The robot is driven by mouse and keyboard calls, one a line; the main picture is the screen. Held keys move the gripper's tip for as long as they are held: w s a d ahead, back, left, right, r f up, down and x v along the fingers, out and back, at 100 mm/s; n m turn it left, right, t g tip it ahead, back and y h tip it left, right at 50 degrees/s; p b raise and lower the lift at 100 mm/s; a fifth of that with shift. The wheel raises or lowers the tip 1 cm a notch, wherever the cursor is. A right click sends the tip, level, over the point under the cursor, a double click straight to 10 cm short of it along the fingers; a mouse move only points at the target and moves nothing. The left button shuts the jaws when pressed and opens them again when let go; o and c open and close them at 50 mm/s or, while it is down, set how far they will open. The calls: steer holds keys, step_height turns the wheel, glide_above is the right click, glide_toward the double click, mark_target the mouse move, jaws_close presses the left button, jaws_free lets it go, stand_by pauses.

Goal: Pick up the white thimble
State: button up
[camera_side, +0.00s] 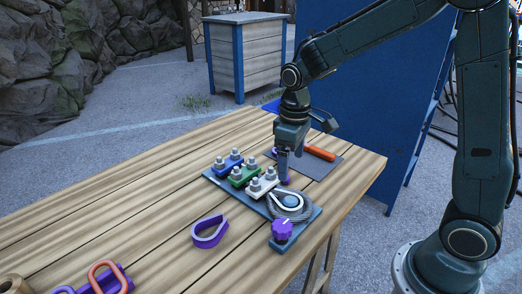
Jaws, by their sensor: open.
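The white thimble (279,196) is a pale teardrop loop. It lies at the right part of a grey-blue plate (301,222), with a grey cable coil around or beside it and a dark round piece inside its loop. My gripper (287,175) points down above the plate, behind and slightly left of the thimble in the picture, and looks apart from it. Its jaws are open, but the gap is hard to make out from this side. A small purple patch shows at the fingertips; I cannot tell what it is.
Blue (228,161), green (243,174) and white (262,185) bolted clamps stand left of the thimble. A purple knob (282,229) stands in front. A purple thimble (209,232) lies on the bare wooden table. An orange-handled tool (319,153) lies behind.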

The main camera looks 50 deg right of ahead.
glide_above(287, 198)
steer(key=shift+s+d+f, duration=0.1)
steer(key=shift+d+f, duration=0.05)
steer(key=shift+f, duration=1.65)
steer(key=shift+d+f, duration=0.1)
steer(key=shift+f, duration=1.65)
steer(key=shift+f, duration=0.1)
steer(key=shift+a+f, duration=0.15)
steer(key=shift+f, duration=2.35)
steer(key=shift+c, duration=0.5)
steer(key=c, duration=1.1)
